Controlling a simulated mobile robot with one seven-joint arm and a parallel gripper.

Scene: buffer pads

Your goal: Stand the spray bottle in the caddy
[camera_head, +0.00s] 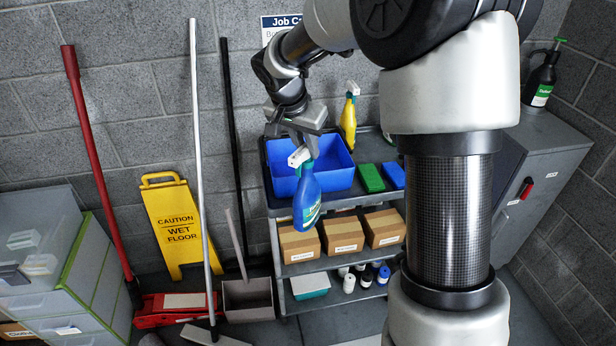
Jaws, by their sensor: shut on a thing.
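A blue spray bottle (306,200) with a white trigger head and a green-white label hangs roughly upright in the middle of the view. My gripper (300,147) is shut on it near its head, and the fingers partly hide the top. The bottle is in the air in front of the shelf cart. A blue open caddy (335,178) stands on the cart's top shelf, behind and to the right of the bottle. The visible inside of the caddy looks empty.
A yellow spray bottle (348,118) stands behind the caddy. Green (371,178) and blue (392,176) pads lie to its right. Boxes (342,237) fill the shelf below. Poles, a wet-floor sign (180,225) and a grey dustpan (250,298) are left of the cart.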

